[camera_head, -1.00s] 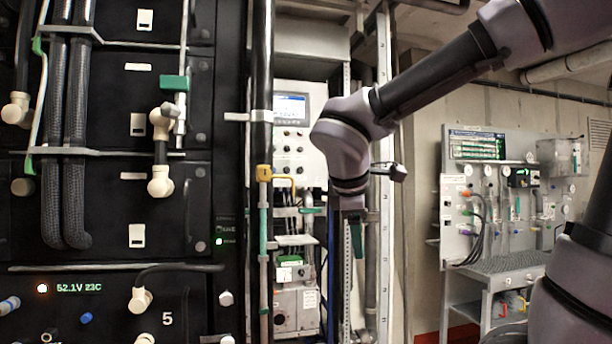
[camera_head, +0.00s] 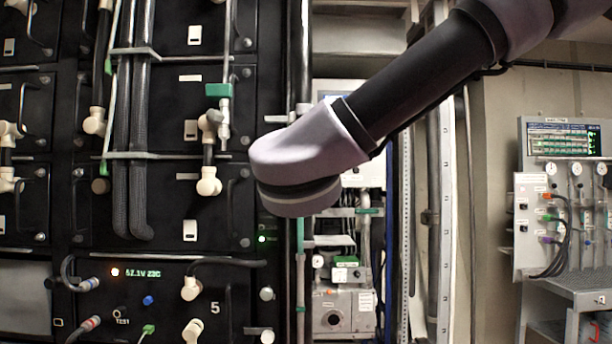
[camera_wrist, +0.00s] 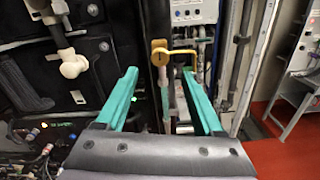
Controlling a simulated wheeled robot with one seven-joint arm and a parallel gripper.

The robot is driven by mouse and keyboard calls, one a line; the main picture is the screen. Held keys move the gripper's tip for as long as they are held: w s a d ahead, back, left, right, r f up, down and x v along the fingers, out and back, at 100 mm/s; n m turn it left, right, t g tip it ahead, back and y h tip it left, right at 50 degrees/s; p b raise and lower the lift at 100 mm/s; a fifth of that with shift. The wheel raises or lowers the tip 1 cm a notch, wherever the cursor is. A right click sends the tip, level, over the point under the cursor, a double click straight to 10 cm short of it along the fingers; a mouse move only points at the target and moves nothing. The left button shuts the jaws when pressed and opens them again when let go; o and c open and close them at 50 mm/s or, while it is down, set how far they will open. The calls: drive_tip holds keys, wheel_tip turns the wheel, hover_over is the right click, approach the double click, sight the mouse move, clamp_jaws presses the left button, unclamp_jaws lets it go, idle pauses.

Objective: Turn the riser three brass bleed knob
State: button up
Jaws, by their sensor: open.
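In the head view, my arm's wrist covers that part of the pipe, and my gripper's fingers are hidden there.
Black battery racks (camera_head: 213,250) with white elbow connectors and dark hoses stand on the left. A grey control box (camera_head: 345,312) is low behind the pipes. A gauge panel (camera_head: 565,140) and bench stand at right. Red floor (camera_wrist: 275,150) is open at right.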

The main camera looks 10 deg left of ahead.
drive_tip(key=x, duration=0.7)
drive_tip(key=shift+w, duration=0.4)
drive_tip(key=shift+a, duration=0.1)
clamp_jaws()
